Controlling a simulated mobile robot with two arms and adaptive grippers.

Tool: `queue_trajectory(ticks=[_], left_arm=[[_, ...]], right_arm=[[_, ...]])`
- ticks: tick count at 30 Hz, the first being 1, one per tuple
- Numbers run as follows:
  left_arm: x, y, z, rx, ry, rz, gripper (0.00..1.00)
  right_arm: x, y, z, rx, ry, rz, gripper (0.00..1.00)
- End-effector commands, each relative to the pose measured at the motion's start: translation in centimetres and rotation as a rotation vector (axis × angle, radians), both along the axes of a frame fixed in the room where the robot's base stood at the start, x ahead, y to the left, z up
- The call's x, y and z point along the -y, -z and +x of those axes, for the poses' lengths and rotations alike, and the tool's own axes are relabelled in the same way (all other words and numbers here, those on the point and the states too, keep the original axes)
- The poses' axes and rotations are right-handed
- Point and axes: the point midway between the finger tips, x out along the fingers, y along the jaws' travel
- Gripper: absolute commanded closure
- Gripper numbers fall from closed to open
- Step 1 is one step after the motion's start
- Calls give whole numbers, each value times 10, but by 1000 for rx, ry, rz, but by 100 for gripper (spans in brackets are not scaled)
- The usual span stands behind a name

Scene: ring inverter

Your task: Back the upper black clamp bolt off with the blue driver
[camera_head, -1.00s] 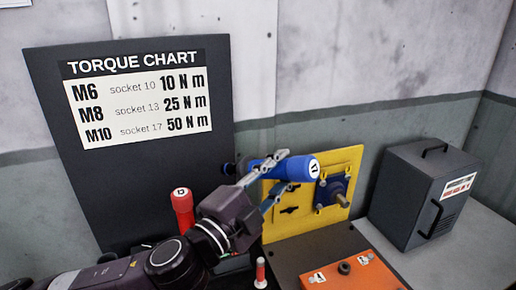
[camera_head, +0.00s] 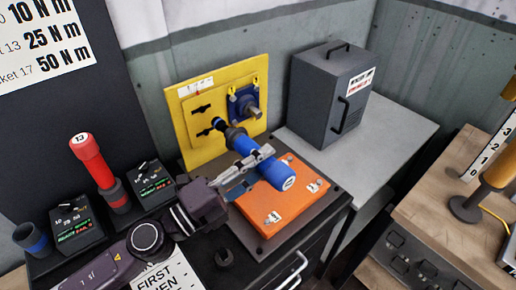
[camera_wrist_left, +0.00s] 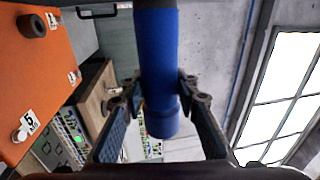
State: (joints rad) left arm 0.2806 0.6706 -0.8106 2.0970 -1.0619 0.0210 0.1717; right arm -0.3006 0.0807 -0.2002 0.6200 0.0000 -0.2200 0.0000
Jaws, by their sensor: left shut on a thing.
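My left gripper (camera_head: 252,168) is shut on the blue driver (camera_head: 275,170), around its handle. In the left wrist view the driver (camera_wrist_left: 159,60) stands between both fingers. The driver points away from me, at the yellow panel (camera_head: 222,78). Its dark socket end (camera_head: 219,123) is at or just in front of the panel; I cannot tell whether it touches. Two black clamp pieces show on the panel's left half, an upper one (camera_head: 201,109) and a lower one (camera_head: 205,132). The socket end lies to their right, and no bolt head shows clearly there. My right gripper is not in view.
A blue mounted part (camera_head: 245,105) with yellow clips sits on the panel's right. An orange plate (camera_head: 268,210) lies below the driver. A red driver (camera_head: 92,163) stands left, beside small displays (camera_head: 150,180). A grey box (camera_head: 325,90) stands right.

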Motion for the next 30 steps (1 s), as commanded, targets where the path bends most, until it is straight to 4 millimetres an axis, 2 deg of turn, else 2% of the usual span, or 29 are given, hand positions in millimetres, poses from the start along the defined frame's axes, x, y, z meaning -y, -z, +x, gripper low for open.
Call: queue_trajectory(ticks=[16,21,30], left_arm=[[0,3,-3,13,8,5,100],[-1,1,-3,14,5,13,100],[-16,5,18,16,4,13,100]], right_arm=[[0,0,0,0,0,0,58],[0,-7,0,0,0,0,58],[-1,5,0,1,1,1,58]])
